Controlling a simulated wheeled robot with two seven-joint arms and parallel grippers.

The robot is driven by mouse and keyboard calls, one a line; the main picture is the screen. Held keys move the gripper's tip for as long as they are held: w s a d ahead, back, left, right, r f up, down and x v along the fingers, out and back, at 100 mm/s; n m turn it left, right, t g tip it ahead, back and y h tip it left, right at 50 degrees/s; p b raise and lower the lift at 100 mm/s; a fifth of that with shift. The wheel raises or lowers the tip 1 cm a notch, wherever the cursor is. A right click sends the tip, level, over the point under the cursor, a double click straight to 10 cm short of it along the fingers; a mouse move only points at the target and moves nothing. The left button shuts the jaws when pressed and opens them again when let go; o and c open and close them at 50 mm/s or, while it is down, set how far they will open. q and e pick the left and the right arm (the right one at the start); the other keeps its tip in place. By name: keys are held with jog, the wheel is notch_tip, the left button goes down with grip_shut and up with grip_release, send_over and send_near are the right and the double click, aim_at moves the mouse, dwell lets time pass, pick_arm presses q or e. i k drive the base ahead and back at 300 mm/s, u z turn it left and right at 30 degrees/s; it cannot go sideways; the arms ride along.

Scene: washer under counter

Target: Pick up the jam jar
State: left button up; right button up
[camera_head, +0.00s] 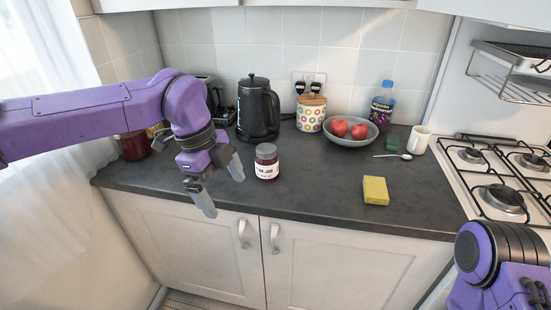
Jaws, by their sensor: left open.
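The jam jar (266,162) stands upright on the dark counter, left of the middle. It is a small dark red jar with a grey lid and a white label. My left gripper (221,188) is open and empty, to the left of the jar and nearer the counter's front edge. Its fingers point down and to the right, with a gap between them and the jar. Of my right arm only a purple part shows at the lower right; its gripper is out of view.
A black kettle (258,109) stands behind the jar. A patterned canister (311,113), a bowl (350,141) of red fruit, a bottle (382,106) and a white mug (419,140) stand further right. A yellow sponge (375,190) lies near the front edge. A gas hob (470,180) is at right.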

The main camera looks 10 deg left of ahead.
aim_at(267, 170)
jog(key=i, duration=0.85)
jog(key=u, duration=0.05)
